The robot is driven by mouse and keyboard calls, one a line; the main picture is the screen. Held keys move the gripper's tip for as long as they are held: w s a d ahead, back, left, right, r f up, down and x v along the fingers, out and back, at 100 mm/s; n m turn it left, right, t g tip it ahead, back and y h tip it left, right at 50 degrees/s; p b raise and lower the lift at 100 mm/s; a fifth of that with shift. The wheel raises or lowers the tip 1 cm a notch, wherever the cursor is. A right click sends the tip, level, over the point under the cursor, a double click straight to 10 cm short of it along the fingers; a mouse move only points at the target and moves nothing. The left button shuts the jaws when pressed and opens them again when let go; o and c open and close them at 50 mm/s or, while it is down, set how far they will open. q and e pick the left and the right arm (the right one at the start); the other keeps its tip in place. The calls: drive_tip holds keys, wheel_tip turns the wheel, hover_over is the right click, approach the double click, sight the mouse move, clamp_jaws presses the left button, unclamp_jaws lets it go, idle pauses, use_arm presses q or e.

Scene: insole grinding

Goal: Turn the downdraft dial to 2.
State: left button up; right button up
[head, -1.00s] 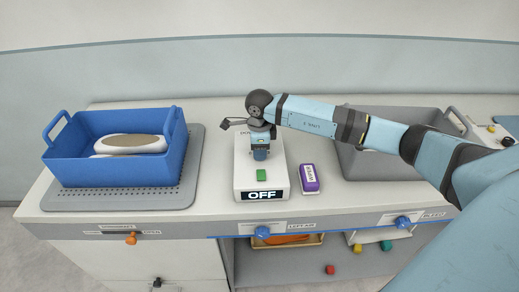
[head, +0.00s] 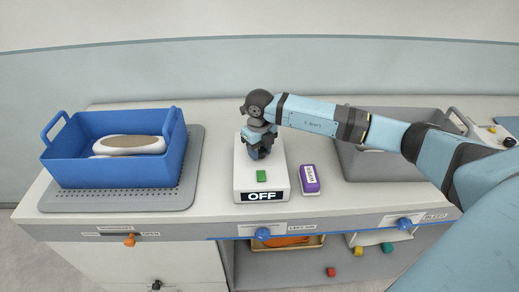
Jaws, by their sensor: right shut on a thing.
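The downdraft control box (head: 246,179) is a pale box on the bench, with a green button (head: 261,176) and a display (head: 262,196) reading OFF. My right gripper (head: 259,153) points down over the upper part of the box, where the dial is. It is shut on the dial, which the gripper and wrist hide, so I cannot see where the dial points. My left gripper is not in view.
A blue bin (head: 108,172) with pale insoles stands on a perforated grey mat (head: 194,165) at left. A purple-and-white block (head: 310,180) lies just right of the box. A grey bin (head: 355,160) is behind my right arm. Blue knobs (head: 263,234) line the bench front.

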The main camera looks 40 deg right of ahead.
sight(260, 150)
drive_tip(key=shift+m, duration=2.3)
drive_tip(key=o, duration=0.9)
wheel_tip(260, 150, up, 14)
drive_tip(key=shift+f+b, duration=0.1)
drive_tip(key=shift+b, duration=0.2)
